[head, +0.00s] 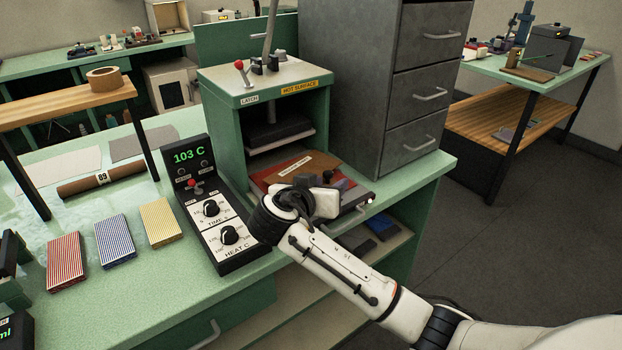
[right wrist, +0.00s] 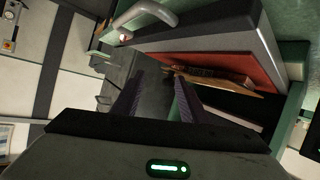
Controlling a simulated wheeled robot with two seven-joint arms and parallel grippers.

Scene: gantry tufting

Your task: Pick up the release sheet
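A thin brown sheet (head: 288,163), which looks like the release sheet, lies on the red pad (head: 271,178) of the press's lower drawer. In the right wrist view the brown sheet (right wrist: 222,79) lies right of the fingers, its near end close to the right fingertip; I cannot tell whether they touch. My right gripper (head: 308,182) is over the drawer's front and hides part of it. In the wrist view its two dark fingers (right wrist: 159,76) stand apart with nothing visible between them. My left gripper is out of view.
The green press (head: 264,100) bears a "HOT SURFACE" label and stands over the drawer. A control box (head: 207,205) reading 103 C is to its left, and a grey cabinet (head: 370,90) behind right. Patterned blocks, a brown roll (head: 100,181) and flat sheets lie on the left bench.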

